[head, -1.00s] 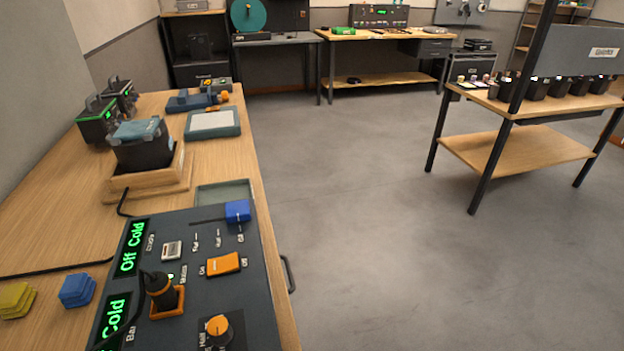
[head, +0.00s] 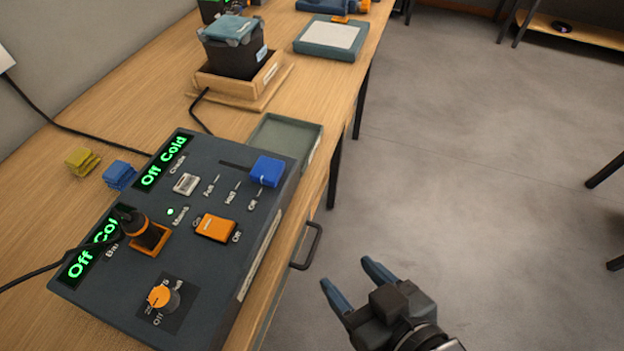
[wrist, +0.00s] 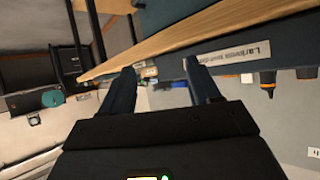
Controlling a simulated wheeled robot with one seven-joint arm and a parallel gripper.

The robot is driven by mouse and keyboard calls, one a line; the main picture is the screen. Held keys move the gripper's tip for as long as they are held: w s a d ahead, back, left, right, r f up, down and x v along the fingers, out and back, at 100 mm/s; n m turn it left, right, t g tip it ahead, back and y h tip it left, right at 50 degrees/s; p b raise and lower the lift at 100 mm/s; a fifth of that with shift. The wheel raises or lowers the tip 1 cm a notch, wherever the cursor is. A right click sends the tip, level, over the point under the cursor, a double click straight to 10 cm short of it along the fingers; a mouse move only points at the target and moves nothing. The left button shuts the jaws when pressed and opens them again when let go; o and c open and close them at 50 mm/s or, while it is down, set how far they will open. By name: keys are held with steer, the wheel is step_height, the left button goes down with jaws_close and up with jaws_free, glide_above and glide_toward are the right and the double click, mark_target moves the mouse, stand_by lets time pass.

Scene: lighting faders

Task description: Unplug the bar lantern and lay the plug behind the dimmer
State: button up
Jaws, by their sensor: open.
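The dimmer (head: 195,215) is a dark sloped console on the wooden bench, with two green displays reading "Off" and "Cold". The black plug (head: 134,222) with an orange band stands in an orange-rimmed socket by the "Bar" label, its cord running off to the left. An orange knob (head: 160,297), an orange rocker switch (head: 216,228) and a blue slider cap (head: 267,171) are on the same panel. My gripper (head: 351,275) is open and empty, to the right of the dimmer, past the bench's front edge. In the wrist view my fingers (wrist: 160,88) are apart with nothing between them.
A blue block (head: 119,175) and a yellow block (head: 82,161) lie on the bench behind the dimmer. A shallow green tray (head: 284,136) and a dark lantern-like box on a wooden stand (head: 244,82) are beyond it. A drawer handle (head: 307,246) juts from the bench front.

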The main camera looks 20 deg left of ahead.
steer(key=a+r+n+g+y, duration=0.2)
steer(key=a+r+n+g, duration=0.3)
steer(key=a, duration=0.7)
steer(key=n+g, duration=0.3)
steer(key=n, duration=0.1)
glide_toward(142, 224)
steer(key=f, duration=0.2)
steer(key=shift+y, duration=0.4)
steer(key=shift+r+b+x, duration=0.2)
steer(key=shift+b+x, duration=1.6)
steer(key=shift+x, duration=2.85)
steer(key=shift+a, duration=0.1)
steer(key=c, duration=1.1)
steer(key=shift+c, duration=0.2)
steer(key=shift+r, duration=0.3)
steer(key=shift+r+p, duration=2.15)
steer(key=shift+p, duration=0.2)
